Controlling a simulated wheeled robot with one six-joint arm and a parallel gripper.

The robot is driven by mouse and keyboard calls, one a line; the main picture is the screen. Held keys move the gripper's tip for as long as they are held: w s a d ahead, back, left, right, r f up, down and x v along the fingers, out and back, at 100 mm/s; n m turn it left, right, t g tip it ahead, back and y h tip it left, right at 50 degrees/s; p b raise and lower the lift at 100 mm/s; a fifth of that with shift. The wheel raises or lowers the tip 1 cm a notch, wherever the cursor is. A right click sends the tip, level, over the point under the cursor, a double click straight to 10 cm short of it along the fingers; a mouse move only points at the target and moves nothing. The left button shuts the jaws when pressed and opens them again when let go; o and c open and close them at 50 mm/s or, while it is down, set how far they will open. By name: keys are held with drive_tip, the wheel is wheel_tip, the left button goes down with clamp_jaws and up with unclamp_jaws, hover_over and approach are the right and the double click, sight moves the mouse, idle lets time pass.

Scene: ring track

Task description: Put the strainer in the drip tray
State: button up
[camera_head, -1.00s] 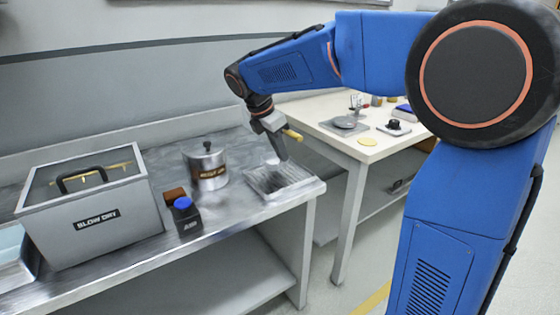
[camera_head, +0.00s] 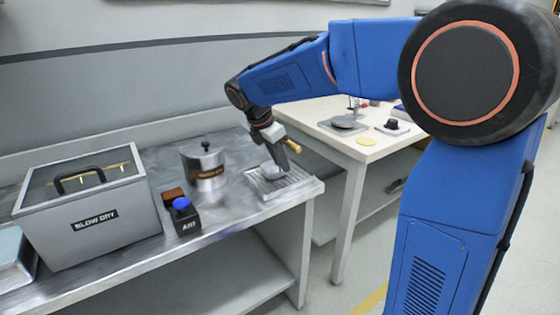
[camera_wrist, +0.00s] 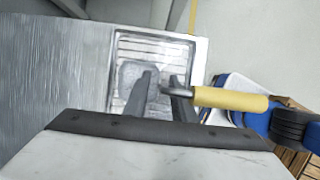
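The strainer has a yellow handle (camera_head: 292,145) and a grey bowl (camera_head: 272,169). In the wrist view the handle (camera_wrist: 230,98) points right and the pale bowl (camera_wrist: 129,73) lies left of the fingers. My gripper (camera_head: 284,158) points down over the drip tray and appears shut on the strainer near the handle's inner end. The drip tray (camera_head: 302,185) is a ribbed metal tray at the right end of the metal counter. The bowl is over or in the tray; I cannot tell whether it touches. The wrist view also shows the tray (camera_wrist: 165,46) under the bowl.
A lidded metal pot (camera_head: 205,168) stands left of the tray. A black bottle with a blue cap (camera_head: 185,216) and a large "BLOW DRY" box (camera_head: 90,210) are further left. A pale table (camera_head: 350,150) with small items stands behind right, across a gap.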

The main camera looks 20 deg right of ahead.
drive_tip(key=v, duration=1.2)
drive_tip(key=shift+r, duration=0.2)
